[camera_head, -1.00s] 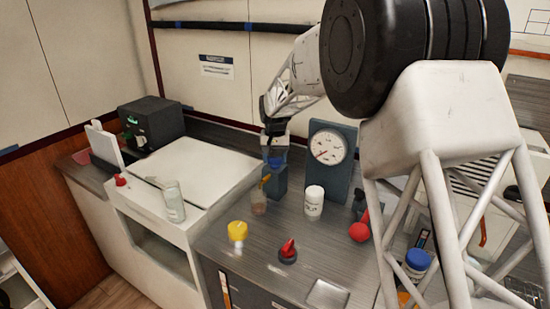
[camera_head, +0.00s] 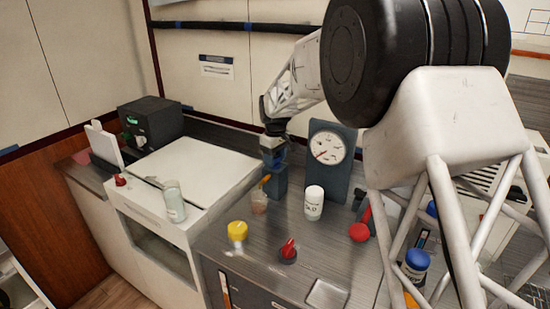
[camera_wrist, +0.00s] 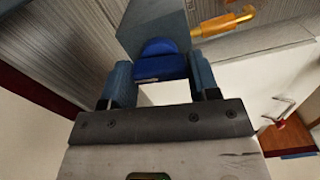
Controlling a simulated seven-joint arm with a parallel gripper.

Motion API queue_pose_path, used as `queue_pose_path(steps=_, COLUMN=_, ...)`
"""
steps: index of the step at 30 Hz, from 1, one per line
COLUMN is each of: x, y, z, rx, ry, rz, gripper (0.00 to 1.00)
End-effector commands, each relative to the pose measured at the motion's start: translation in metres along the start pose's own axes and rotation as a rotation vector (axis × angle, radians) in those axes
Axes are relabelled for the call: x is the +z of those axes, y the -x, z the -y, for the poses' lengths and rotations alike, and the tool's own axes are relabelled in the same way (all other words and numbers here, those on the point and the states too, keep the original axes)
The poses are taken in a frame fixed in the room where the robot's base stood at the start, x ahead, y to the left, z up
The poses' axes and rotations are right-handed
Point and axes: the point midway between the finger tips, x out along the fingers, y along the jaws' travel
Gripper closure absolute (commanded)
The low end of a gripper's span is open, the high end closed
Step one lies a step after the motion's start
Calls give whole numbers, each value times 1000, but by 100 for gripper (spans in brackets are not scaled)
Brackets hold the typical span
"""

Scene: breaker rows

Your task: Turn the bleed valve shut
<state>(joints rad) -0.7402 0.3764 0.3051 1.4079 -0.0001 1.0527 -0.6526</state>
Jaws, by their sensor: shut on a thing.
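The bleed valve is a blue-grey block (camera_head: 276,184) on the bench, left of the gauge, with an orange spout on its left side. In the wrist view the block (camera_wrist: 155,24) is close ahead, with its round blue knob (camera_wrist: 160,62) between my fingers and the orange spout (camera_wrist: 222,22) to the right. My gripper (camera_wrist: 162,84) is shut on the blue knob, one finger on each side. In the head view my gripper (camera_head: 273,152) is over the top of the block and hides most of the knob.
A gauge (camera_head: 328,148) on a blue-grey plate stands right of the valve. A white-capped bottle (camera_head: 314,203), a small cup (camera_head: 259,203), a yellow-topped jar (camera_head: 238,232) and a red knob (camera_head: 288,250) are in front. A white cabinet top (camera_head: 190,165) lies left.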

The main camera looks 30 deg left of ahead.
Motion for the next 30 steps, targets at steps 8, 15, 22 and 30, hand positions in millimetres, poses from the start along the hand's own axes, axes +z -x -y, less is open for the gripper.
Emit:
queue_pose_path(steps=8, x=-1, y=2, z=0, rx=2, ry=148, rz=-3, gripper=68)
queue_pose_path(steps=15, x=-1, y=2, z=0, rx=2, ry=192, rz=-3, gripper=68)
queue_pose_path(steps=22, x=-1, y=2, z=0, rx=3, ry=194, rz=-3, gripper=68)
queue_pose_path(steps=30, x=-1, y=2, z=0, rx=2, ry=194, rz=-2, gripper=22)
